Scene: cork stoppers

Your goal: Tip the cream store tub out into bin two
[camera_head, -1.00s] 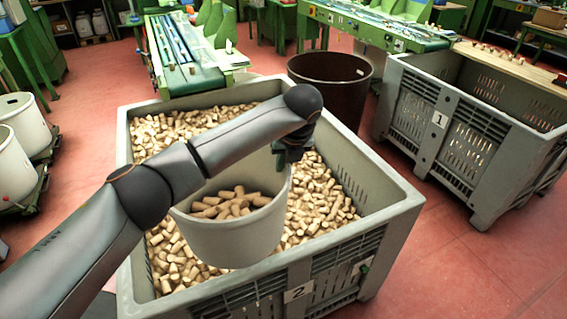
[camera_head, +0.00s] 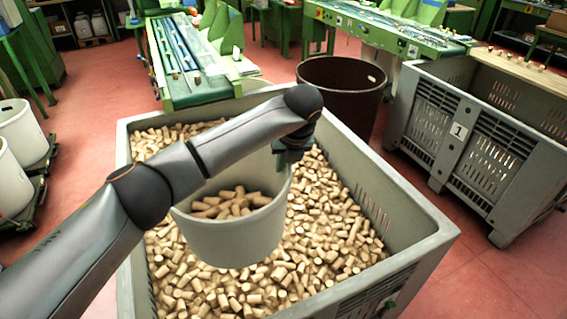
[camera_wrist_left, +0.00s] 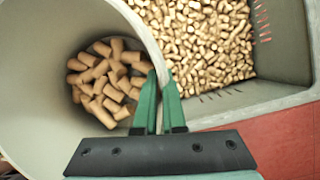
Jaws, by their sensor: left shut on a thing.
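The cream store tub (camera_head: 230,237) hangs upright over bin two, with a heap of corks (camera_head: 228,203) in it. My left gripper (camera_head: 291,150) is shut on the tub's rim at its far right side. In the left wrist view the green fingers (camera_wrist_left: 160,95) pinch the rim of the tub (camera_wrist_left: 45,45), and corks lie in its bottom. Bin two (camera_head: 425,238) is the large grey crate beneath, with a broad layer of loose corks (camera_head: 335,230) inside. My arm hides part of the bin's left side. My right gripper is not in view.
Grey crate 1 (camera_head: 470,150) stands at the right, and a dark brown barrel (camera_head: 342,88) stands behind bin two. A green conveyor (camera_head: 190,75) is at the back. More cream tubs (camera_head: 18,132) stand at the left edge. Red floor is clear at the lower right.

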